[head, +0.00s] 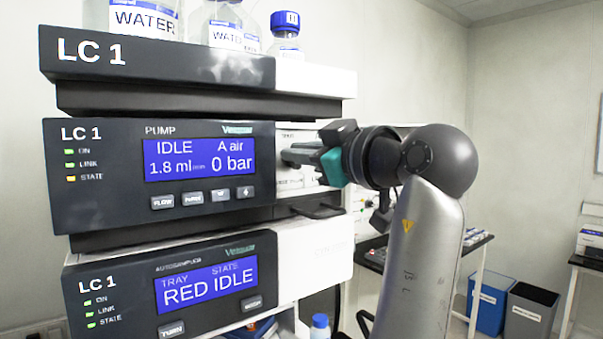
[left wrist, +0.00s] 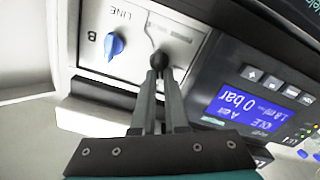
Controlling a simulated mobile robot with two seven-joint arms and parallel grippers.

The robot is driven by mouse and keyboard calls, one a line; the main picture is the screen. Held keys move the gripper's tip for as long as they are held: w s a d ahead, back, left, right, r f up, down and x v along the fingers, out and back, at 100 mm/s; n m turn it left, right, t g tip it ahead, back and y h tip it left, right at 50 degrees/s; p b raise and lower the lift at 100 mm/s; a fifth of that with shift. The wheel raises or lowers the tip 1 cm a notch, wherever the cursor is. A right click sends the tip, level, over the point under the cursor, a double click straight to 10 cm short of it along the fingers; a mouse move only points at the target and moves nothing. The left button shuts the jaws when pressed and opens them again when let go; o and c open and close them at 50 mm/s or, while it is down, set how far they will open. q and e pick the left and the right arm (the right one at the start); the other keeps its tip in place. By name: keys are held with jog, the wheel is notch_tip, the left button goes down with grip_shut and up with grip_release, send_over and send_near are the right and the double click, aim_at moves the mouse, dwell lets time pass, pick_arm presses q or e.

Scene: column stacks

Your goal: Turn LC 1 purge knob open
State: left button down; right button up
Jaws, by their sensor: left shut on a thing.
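The LC 1 pump module (head: 100,190) sits in the middle of the stack, its display reading IDLE, A air, 1.8 ml/min and 0 bar. My left gripper (head: 290,156) reaches to the pale panel right of that display. In the left wrist view, the fingertips of my left gripper (left wrist: 158,76) are shut on a small black knob (left wrist: 158,58) on this panel, taken to be the purge knob. Its label cannot be read and its turned position cannot be told. The knob is hidden in the head view. My right gripper is not in view.
A blue knob (left wrist: 115,45) marked LINE B is beside the gripped knob. Bottles (head: 286,38) stand on top of the stack. The autosampler module (head: 125,290) is below the pump. Bins (head: 490,303) stand on the floor at right.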

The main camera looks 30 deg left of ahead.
pick_arm(q)
jog(key=shift+s+a+f+n+b, duration=0.1)
jog(key=shift+s+f+n+b, duration=0.1)
jog(key=shift+n+b, duration=1.5)
jog(key=shift+s+f+n+b, duration=0.2)
jog(key=shift+n+b, duration=0.5)
jog(key=shift+n, duration=1.95)
jog(key=shift+a+f+n+b, duration=0.1)
jog(key=shift+f+n+b, duration=0.15)
jog(key=shift+n+b, duration=1.45)
jog(key=shift+n+p, duration=0.45)
jog(key=shift+n, duration=0.2)
jog(key=c, duration=0.9)
grip_release()
jog(key=shift+c, duration=0.2)
jog(key=b+v, duration=0.2)
jog(key=v, duration=1.3)
jog(key=shift+d, duration=0.2)
